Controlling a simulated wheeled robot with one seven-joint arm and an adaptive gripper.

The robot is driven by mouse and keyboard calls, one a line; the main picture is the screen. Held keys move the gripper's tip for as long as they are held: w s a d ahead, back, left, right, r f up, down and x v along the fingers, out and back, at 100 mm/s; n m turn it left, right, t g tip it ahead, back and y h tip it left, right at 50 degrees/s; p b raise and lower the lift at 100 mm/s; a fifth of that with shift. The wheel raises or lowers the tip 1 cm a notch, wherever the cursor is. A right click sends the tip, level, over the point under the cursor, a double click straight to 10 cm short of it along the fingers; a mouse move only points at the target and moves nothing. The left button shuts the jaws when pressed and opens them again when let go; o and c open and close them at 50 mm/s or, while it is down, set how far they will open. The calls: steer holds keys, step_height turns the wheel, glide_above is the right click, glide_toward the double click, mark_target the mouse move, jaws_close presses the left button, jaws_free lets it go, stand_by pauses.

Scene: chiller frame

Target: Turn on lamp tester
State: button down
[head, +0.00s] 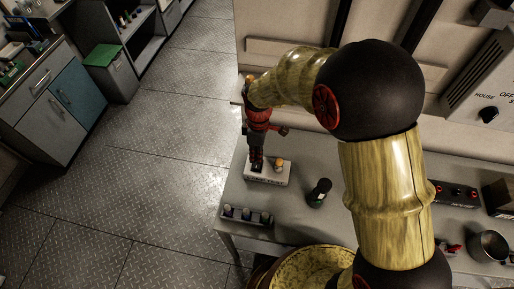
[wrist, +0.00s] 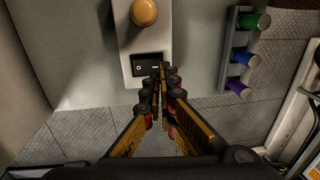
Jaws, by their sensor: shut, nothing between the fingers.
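The lamp tester (head: 281,178) is a small pale box on the grey table. It carries an amber dome lamp (wrist: 144,12) and a black rocker switch (wrist: 143,68) with a white round mark at its left end. I see no clear glow from the lamp. My gripper (head: 256,169) points down over the tester's switch end. In the wrist view my gripper (wrist: 164,70) is shut and empty, its tips at the right end of the rocker and partly covering it. I cannot tell whether the tips touch it or which side is pressed.
A dark rack (head: 246,215) with several coloured-ended cylinders stands near the table's front left corner; it shows in the wrist view (wrist: 227,55) too. A dark bottle (head: 319,192) stands right of the tester. A metal pot (head: 488,246) and a control box with red buttons (head: 455,193) are further right.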

mark_target(257, 166)
steer(key=shift+s+f, duration=0.15)
steer(key=shift+f, duration=0.9)
steer(key=shift+s+f, duration=0.15)
steer(key=shift+f, duration=0.9)
steer(key=shift+f, duration=0.1)
steer(key=shift+s+f+b, duration=0.25)
steer(key=shift+f+b, duration=0.2)
steer(key=shift+r, duration=0.1)
steer(key=shift+w, duration=0.1)
steer(key=shift+w+r+p, duration=0.3)
steer(key=shift+w+r, duration=0.05)
steer(key=shift+w, duration=0.35)
steer(key=shift+r, duration=0.35)
step_height(257, 166, up, 13)
steer(key=s+p, duration=0.1)
steer(key=p, duration=0.2)
steer(key=shift+s, duration=0.35)
